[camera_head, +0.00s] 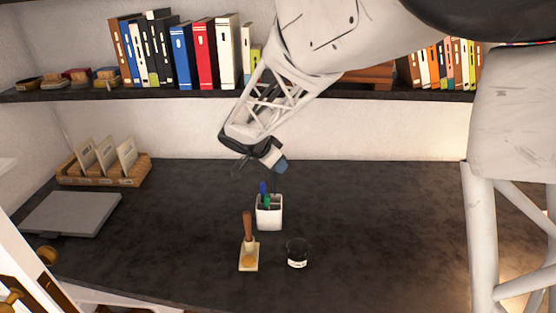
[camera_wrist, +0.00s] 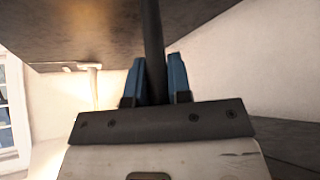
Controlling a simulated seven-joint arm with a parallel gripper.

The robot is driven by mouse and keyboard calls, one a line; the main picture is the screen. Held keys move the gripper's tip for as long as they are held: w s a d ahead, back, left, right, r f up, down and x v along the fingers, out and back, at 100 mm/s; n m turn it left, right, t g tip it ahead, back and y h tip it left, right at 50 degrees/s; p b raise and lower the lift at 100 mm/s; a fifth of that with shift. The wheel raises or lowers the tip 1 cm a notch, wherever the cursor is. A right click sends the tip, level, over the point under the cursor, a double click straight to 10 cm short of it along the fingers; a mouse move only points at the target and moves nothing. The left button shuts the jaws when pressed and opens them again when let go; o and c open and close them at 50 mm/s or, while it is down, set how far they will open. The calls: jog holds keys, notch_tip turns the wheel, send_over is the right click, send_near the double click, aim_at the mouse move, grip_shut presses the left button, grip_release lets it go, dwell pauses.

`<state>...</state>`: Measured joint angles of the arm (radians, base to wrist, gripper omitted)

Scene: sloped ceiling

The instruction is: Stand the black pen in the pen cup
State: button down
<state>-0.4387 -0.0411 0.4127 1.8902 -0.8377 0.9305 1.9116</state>
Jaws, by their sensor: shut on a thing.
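My gripper (camera_head: 277,163) is above the pen cup, its blue fingers angled downward. In the wrist view, the blue fingers (camera_wrist: 156,76) are closed on the dark shaft of the black pen (camera_wrist: 152,40). In the head view the pen shows only as a thin dark line below the fingers (camera_head: 274,183), roughly upright. The white pen cup (camera_head: 269,217) stands on the dark desk with a blue pen (camera_head: 263,189) and a green pen (camera_head: 266,201) in it. The held pen's lower end is near the cup's opening; I cannot tell whether it is inside.
A wooden-handled brush-like thing (camera_head: 248,245) on a pale base and a small dark jar (camera_head: 297,253) stand in front of the cup. A wooden card rack (camera_head: 103,170) and a grey flat case (camera_head: 72,213) are at left. The desk's right side is clear.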

notch_tip(320, 180, down, 10)
jog(key=shift+f, duration=0.25)
dwell(1.9)
dwell(0.4)
jog(key=c, duration=1)
grip_release()
jog(key=shift+v, duration=3.85)
jog(key=shift+d, duration=0.1)
